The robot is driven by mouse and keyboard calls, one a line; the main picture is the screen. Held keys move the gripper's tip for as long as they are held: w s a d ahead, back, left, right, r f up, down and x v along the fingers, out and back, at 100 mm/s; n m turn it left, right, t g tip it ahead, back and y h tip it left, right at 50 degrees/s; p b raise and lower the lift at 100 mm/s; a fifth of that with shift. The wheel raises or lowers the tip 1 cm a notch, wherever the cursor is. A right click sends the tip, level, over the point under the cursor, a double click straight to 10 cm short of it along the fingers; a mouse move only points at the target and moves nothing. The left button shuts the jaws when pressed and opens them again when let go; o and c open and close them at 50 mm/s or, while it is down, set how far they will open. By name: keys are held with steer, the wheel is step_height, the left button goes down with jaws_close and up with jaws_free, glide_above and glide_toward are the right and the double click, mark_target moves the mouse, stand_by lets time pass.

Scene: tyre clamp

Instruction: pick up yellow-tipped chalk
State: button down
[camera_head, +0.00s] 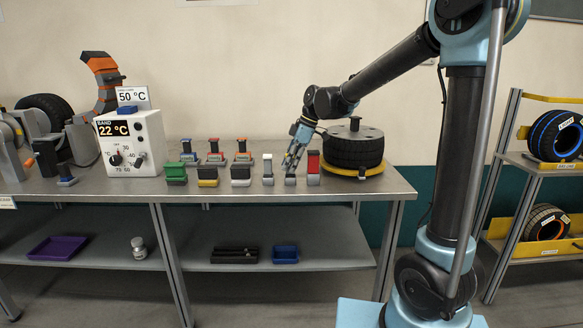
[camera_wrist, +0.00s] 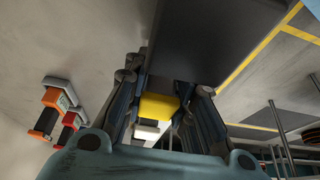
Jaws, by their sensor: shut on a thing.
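The yellow-tipped chalk shows in the wrist view as a yellow block end (camera_wrist: 158,107) between my two fingers, with a pale piece below it. My gripper (camera_wrist: 163,112) is shut on it. In the head view my gripper (camera_head: 291,160) points down at the right part of the row of small blocks on the bench, just left of a red-topped block. There the fingers mostly cover the chalk. A grey base (camera_head: 290,181) shows below the fingertips. I cannot tell whether the chalk touches that base.
A red-topped block (camera_head: 313,163) stands close to the right, and a white-topped one (camera_head: 267,166) close to the left. A black tyre (camera_head: 352,148) lies on the bench to the right. More coloured blocks and a white temperature box (camera_head: 146,157) stand to the left.

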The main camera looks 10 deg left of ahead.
step_height(320, 180, up, 10)
steer(key=shift+f, duration=0.1)
stand_by(0.4)
steer(key=c, duration=2.3)
jaws_free()
